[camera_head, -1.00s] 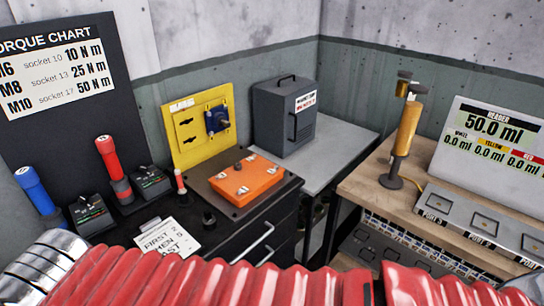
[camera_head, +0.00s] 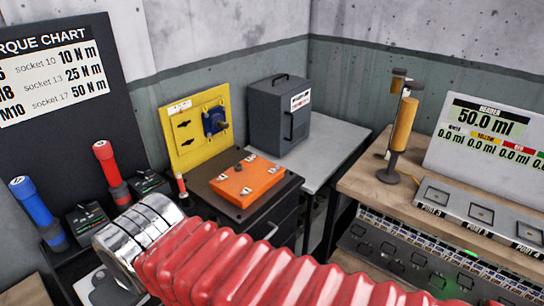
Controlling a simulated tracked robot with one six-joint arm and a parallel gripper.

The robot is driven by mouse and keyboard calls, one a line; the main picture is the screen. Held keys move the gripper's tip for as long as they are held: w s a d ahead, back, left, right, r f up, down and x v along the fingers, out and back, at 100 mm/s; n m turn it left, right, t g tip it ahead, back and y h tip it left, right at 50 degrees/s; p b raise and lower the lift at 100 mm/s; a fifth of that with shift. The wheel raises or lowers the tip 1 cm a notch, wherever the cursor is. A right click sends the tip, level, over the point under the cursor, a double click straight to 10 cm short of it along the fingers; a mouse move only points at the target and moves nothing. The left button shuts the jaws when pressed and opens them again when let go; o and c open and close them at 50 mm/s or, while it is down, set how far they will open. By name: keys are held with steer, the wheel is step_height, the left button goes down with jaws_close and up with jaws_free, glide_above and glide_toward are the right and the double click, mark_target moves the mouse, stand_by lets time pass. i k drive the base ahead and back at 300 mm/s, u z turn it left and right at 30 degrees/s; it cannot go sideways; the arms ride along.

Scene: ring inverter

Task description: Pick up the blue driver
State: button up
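The blue driver (camera_head: 36,208) stands upright, tilted a little, at the left of the black bench, with a dark lower part. A red driver (camera_head: 109,168) stands to its right. My arm, with a red ribbed sleeve and a silver end section, reaches in from the lower right toward the left. Its silver part lies in front of the bench, right of the blue driver in the picture. My gripper's fingers are not clearly seen; a pale grey part at the lower left, below the silver section, cannot be made out.
Small dark boxes (camera_head: 84,223) stand beside the drivers. An orange block (camera_head: 246,181) sits on the bench, with a yellow panel (camera_head: 184,143) behind. A grey cabinet (camera_head: 279,115) stands on a grey table. At right, a wooden bench (camera_head: 364,190) holds a yellow cylinder (camera_head: 403,125) and a port unit (camera_head: 480,214).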

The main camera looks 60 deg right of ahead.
mark_target(22, 188)
steer(key=z, duration=0.15)
steer(key=k, duration=1.2)
steer(key=z, duration=1.2)
steer(key=i, duration=1)
steer(key=u, duration=0.1)
